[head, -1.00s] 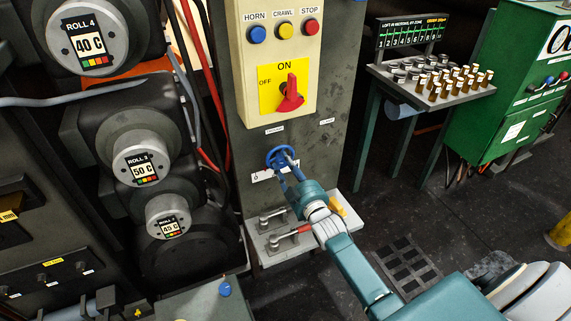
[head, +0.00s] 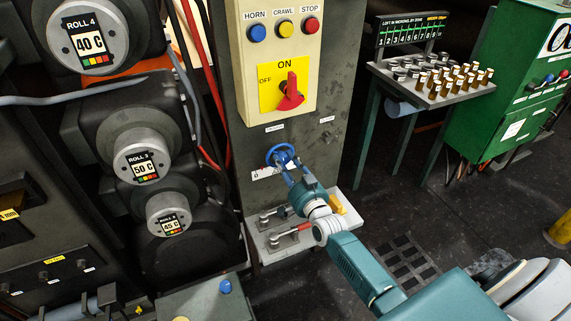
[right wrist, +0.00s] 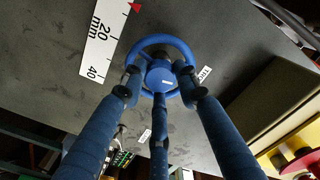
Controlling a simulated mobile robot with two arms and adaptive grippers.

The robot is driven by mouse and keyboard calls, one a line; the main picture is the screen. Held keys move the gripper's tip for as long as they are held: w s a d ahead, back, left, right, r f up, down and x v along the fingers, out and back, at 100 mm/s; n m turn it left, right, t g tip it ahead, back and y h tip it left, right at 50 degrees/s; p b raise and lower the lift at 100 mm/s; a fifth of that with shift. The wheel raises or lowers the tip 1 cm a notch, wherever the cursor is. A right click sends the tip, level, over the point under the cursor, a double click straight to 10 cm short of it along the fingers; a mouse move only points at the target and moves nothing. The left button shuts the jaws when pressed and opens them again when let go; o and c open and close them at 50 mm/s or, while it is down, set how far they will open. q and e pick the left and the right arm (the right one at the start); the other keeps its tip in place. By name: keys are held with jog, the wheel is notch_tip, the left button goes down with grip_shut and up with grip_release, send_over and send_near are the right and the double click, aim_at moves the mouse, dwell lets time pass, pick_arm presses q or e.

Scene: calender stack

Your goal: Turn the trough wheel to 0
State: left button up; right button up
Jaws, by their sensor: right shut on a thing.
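The blue trough wheel (head: 281,154) is on the grey column below the ON/OFF panel. It also shows in the right wrist view (right wrist: 178,45), with its rim around a blue hub. My right gripper (head: 290,166) is shut on the wheel; in the right wrist view its blue fingers (right wrist: 160,88) reach the rim from several sides. A white millimetre scale (right wrist: 104,38) beside the wheel shows 20 and 40. A red pointer (right wrist: 135,8) is at its edge, above the 20 mark; the scale's 0 is outside the wrist view. My left gripper is not in view.
The cream panel (head: 245,60) with a red rotary switch (head: 291,93) is above the wheel. A light ledge (head: 275,255) with small levers is below it. Roll housings (head: 130,130) stand close on the left. A bench of sample bottles (head: 430,95) is farther right.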

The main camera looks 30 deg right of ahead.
jog(key=m, duration=0.2)
jog(key=m+b, duration=0.1)
jog(key=m, duration=0.2)
jog(key=shift+f+m, duration=0.2)
jog(key=shift+m, duration=0.1)
jog(key=m+b, duration=0.2)
jog(key=m, duration=0.3)
jog(key=m+b, duration=0.1)
jog(key=m, duration=0.8)
jog(key=shift+m+b, duration=0.3)
jog(key=shift+b, duration=0.1)
jog(key=o, duration=1.2)
jog(key=shift+r, duration=0.1)
